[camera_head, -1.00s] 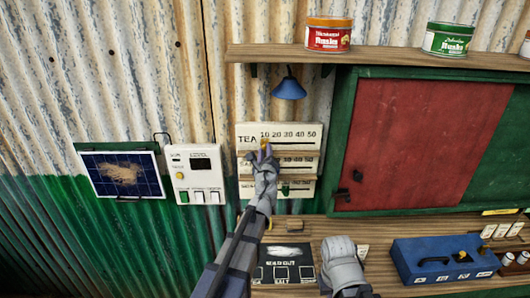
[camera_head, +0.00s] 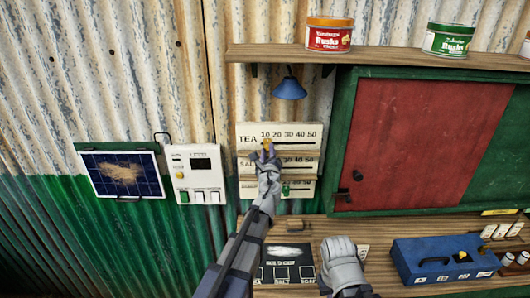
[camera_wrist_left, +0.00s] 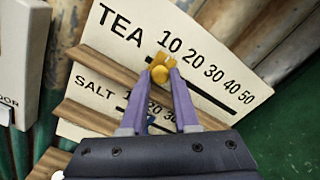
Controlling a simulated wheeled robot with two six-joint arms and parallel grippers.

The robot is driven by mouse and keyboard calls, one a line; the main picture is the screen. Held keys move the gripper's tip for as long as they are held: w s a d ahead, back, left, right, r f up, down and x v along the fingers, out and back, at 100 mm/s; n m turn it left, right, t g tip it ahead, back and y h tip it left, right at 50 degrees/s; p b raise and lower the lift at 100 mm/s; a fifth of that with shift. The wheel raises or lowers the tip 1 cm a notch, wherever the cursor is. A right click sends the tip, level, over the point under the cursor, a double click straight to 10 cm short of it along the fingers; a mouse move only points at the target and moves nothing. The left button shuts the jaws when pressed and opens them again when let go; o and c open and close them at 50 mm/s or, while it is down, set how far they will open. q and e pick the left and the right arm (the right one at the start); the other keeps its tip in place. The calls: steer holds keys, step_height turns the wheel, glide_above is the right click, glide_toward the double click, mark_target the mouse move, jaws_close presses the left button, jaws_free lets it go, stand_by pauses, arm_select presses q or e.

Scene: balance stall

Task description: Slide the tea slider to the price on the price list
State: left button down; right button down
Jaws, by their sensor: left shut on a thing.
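The tea slider is a yellow knob (camera_head: 267,143) on the slot of the cream TEA board (camera_head: 300,145), marked 10 to 50. It also shows in the left wrist view (camera_wrist_left: 160,67), roughly below the 10 mark. My left gripper (camera_head: 267,150) is shut on it, its purple fingers on either side of the knob in the left wrist view (camera_wrist_left: 161,80). My right gripper (camera_head: 343,265) hangs low over the counter, its fingertips not clear. I cannot make out a price list with readable prices.
The SALT board (camera_head: 305,161) and a third board with a green knob (camera_head: 286,190) sit just below. A blue lamp (camera_head: 289,88) hangs above. A white switch box (camera_head: 198,175) is to the left, a red shutter (camera_head: 425,140) to the right. A blue box (camera_head: 443,258) stands on the counter.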

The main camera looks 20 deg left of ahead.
arm_select(q)
steer(key=w+d, duration=0.1)
steer(key=d, duration=0.2)
steer(key=w+d, duration=0.1)
steer(key=d, duration=0.3)
steer(key=w+d, duration=0.1)
steer(key=d, duration=0.3)
steer(key=shift+w+d, duration=0.15)
steer(key=shift+d, duration=0.05)
steer(key=c, duration=0.9)
jaws_free()
steer(key=v, duration=0.8)
steer(key=shift+w+a, duration=0.1)
